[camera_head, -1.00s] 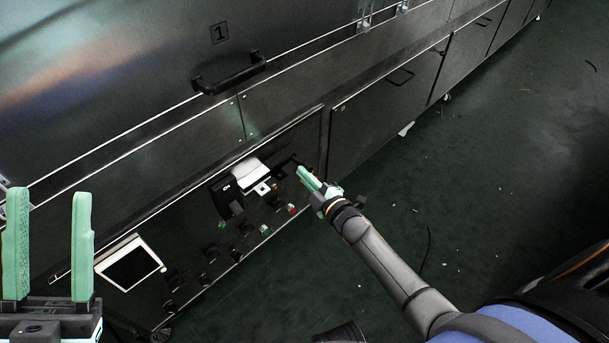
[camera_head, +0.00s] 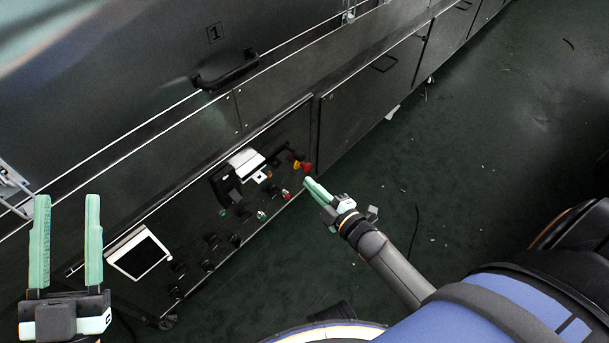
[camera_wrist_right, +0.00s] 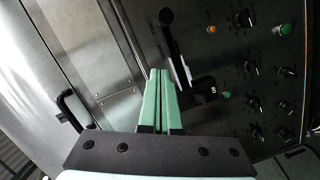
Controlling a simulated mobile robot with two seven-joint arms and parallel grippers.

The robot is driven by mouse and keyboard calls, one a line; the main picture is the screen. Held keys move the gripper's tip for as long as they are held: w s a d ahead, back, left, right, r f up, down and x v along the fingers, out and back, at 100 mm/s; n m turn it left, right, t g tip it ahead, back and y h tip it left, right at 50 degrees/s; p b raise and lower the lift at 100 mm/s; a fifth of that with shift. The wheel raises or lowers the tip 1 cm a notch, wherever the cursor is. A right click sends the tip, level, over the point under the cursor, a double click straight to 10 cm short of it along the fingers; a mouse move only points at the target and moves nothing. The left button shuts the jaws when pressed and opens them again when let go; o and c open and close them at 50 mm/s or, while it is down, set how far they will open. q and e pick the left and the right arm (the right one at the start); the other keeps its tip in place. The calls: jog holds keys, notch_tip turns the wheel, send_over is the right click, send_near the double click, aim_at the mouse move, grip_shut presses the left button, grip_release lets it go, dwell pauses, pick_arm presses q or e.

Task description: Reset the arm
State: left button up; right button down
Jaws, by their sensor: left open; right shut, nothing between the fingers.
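I cannot tell from the frames whether the fingertips touch anything, though the head view shows a gap to the panel. My left gripper (camera_head: 66,240) is open and empty at the lower left, fingers pointing up.
A black door handle (camera_head: 226,72) sits above on the dark dryer. The green floor (camera_head: 480,180) at the right is largely clear.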

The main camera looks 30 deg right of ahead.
pick_arm(q)
jog(key=shift+w+f, duration=0.2)
jog(key=shift+f, duration=0.15)
pick_arm(e)
jog(key=shift+s, duration=0.3)
